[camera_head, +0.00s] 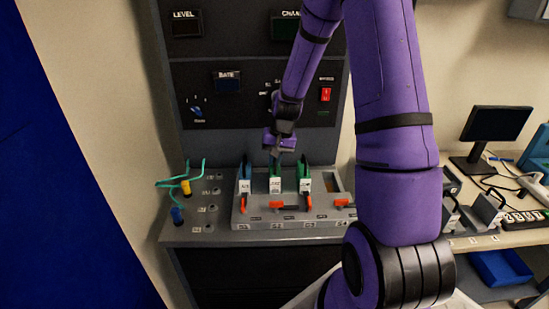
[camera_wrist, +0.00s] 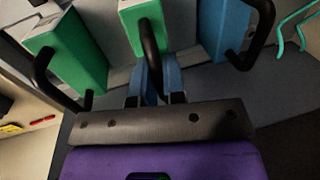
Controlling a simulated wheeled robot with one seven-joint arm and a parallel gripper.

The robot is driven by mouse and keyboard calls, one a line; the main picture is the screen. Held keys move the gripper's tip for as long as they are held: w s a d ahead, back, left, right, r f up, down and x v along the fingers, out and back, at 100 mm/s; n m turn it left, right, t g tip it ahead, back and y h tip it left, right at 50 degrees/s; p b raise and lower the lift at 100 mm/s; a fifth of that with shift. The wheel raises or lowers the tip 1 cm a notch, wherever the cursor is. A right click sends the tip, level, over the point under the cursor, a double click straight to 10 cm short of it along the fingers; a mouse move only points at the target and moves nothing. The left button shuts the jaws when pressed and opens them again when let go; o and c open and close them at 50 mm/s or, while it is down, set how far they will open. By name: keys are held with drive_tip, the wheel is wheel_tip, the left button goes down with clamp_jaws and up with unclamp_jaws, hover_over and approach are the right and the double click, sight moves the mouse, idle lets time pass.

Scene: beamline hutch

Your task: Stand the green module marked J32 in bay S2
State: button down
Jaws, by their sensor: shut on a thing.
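A green module (camera_head: 275,182) with a white label stands upright in the second bay from the left of the grey rack (camera_head: 262,222); whether it is fully down I cannot tell. Its label and the bay marks are too small to read surely. My gripper (camera_head: 278,151) is above it. In the wrist view the blue fingers (camera_wrist: 154,82) are shut on the black handle of this middle green module (camera_wrist: 133,14). A blue module (camera_head: 245,180) stands to its left and another green module (camera_head: 304,178) to its right.
The rightmost bay (camera_head: 333,184) looks empty. The orange lever (camera_head: 284,205) below the middle module lies sideways; the levers by its neighbours look upright. Yellow (camera_head: 186,187) and blue (camera_head: 177,215) plugs with green cables are left of the rack. A side bench with a monitor (camera_head: 497,124) is right.

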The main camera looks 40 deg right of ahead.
drive_tip(key=shift+f, duration=0.2)
idle(0.3)
drive_tip(key=c, duration=1.1)
unclamp_jaws()
wheel_tip(320, 180, up, 11)
drive_tip(key=s+d, duration=0.1)
drive_tip(key=shift+d+f, duration=0.2)
drive_tip(key=shift+d, duration=0.15)
drive_tip(key=shift+s, duration=0.1)
